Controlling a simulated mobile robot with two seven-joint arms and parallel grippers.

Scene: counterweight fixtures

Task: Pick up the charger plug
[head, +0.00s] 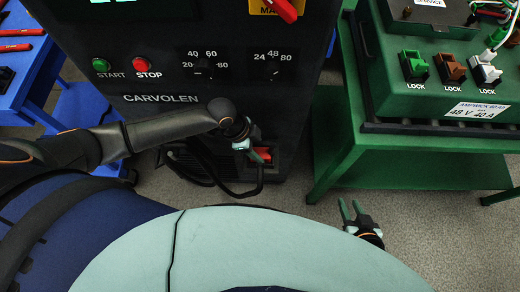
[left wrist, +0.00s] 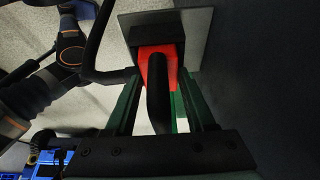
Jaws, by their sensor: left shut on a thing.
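The charger plug (head: 264,154) is red and sits low on the front of the dark Carvolen machine. In the left wrist view the plug (left wrist: 158,65) is at the mouth of a black socket housing (left wrist: 152,28) on a grey plate, with a thick black cable running from it towards me. My left gripper (head: 257,154) is at the plug, its green fingers on either side, shut on it. How deep the plug sits in the housing is hidden. My right gripper (head: 350,210) is open and empty, low above the floor at right.
The Carvolen machine (head: 160,98) has start and stop buttons and dials. A black cable (head: 225,188) loops below the plug. At right, a green bench (head: 430,143) carries a green charger box (head: 440,90) with coloured connectors. A blue trolley (head: 45,75) with tools stands at left.

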